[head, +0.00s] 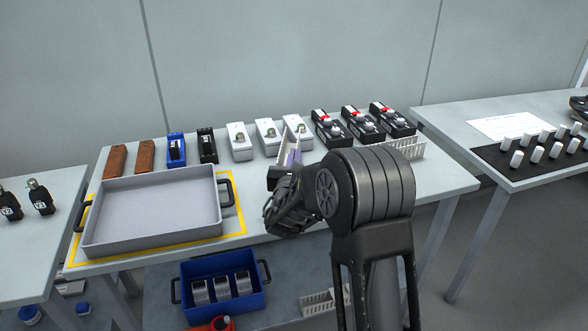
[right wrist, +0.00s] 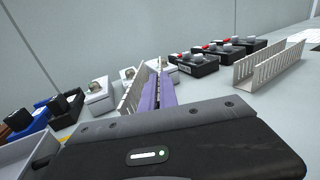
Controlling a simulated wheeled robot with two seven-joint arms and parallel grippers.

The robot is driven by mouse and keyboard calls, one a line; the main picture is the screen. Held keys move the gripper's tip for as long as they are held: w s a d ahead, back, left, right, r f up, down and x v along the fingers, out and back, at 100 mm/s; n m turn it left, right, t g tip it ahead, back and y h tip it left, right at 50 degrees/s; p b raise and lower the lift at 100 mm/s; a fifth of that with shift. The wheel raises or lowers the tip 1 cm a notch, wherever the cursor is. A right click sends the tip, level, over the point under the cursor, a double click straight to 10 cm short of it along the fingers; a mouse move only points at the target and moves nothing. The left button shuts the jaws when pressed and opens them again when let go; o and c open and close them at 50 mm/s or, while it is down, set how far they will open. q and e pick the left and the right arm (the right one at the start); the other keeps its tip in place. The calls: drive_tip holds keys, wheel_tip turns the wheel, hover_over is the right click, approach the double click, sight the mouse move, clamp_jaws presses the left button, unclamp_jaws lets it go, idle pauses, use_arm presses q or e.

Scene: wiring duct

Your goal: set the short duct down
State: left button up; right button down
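The short duct, a pale slotted channel, shows in the head view (head: 289,137) at the tip of my right gripper (head: 287,172). In the right wrist view the short duct (right wrist: 132,96) stands straight ahead of the gripper body, with purple strips (right wrist: 158,94) along it. My right gripper appears shut on the short duct; its fingertips are mostly hidden. The duct is over the middle of the table, close in front of the white boxes. I cannot tell if its underside touches the table. My left gripper is not in view.
A second slotted duct (head: 408,149) stands at the right, also in the wrist view (right wrist: 268,66). White boxes (head: 239,142) and black red-button boxes (head: 362,124) line the back. A grey tray (head: 88,238) fills the left. Bare table (head: 440,178) lies at the right front.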

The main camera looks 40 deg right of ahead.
drive_tip(key=shift+r, duration=0.1)
drive_tip(key=shift+f, duration=1.9)
drive_tip(key=c, duration=1.6)
unclamp_jaws()
drive_tip(key=shift+f+b, duration=0.1)
drive_tip(key=shift+b, duration=0.2)
drive_tip(key=shift+c, duration=0.2)
drive_tip(key=shift+s+a, duration=0.1)
drive_tip(key=shift+a, duration=0.05)
drive_tip(key=v, duration=1.1)
drive_tip(key=shift+s+a, duration=0.25)
drive_tip(key=shift+s, duration=0.05)
drive_tip(key=shift+o, duration=0.3)
